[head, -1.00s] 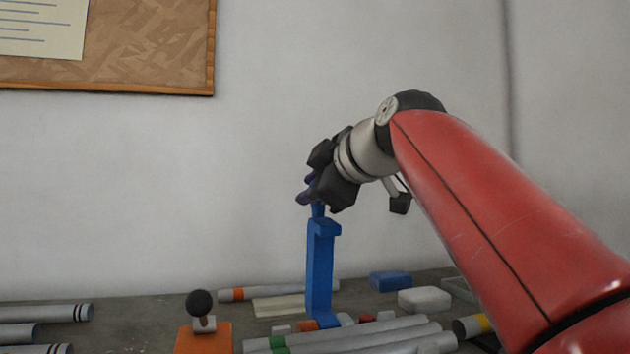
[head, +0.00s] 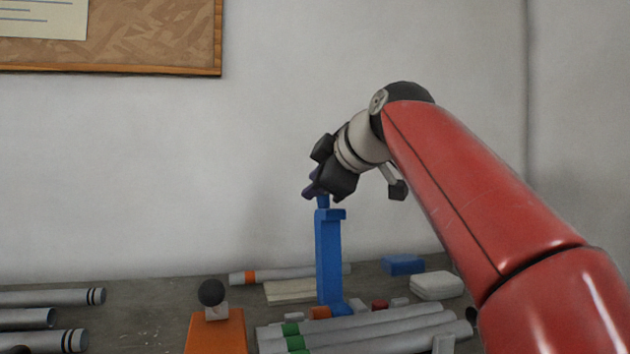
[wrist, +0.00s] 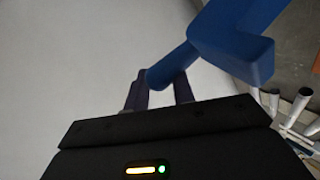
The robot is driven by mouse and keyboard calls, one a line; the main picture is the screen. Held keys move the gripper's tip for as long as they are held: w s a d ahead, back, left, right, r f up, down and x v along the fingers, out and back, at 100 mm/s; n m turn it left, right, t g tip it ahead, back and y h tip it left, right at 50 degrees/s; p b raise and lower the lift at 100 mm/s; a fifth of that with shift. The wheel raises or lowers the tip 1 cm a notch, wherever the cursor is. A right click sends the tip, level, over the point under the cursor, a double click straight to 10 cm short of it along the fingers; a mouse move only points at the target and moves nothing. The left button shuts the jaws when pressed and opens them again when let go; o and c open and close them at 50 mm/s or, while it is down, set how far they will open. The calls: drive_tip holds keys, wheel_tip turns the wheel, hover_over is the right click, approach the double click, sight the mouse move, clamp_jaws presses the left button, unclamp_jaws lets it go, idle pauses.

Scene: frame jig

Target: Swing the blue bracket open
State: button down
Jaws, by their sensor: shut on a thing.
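The blue bracket (head: 328,258) stands upright on the grey bench in the head view. It has a tall post, a short arm at the top and a small peg above that. My gripper (head: 312,190) is at the top of the bracket, its dark fingers shut on the blue peg. In the wrist view the fingers (wrist: 160,92) lie on both sides of the round blue peg (wrist: 170,68), which runs up to the bracket's thicker body (wrist: 235,40). The bracket's foot is partly hidden behind grey tubes in the head view.
Grey tubes with green bands (head: 365,325) lie in front of the bracket. An orange block with a black ball knob (head: 211,292) stands to the left. A blue block (head: 403,265) and a white block (head: 436,285) lie to the right. More tubes (head: 50,297) lie far left.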

drive_tip(key=c, duration=1.2)
unclamp_jaws()
drive_tip(key=shift+w+d+f+h, duration=0.3)
drive_tip(key=shift+d+f, duration=0.25)
drive_tip(key=shift+r, duration=0.1)
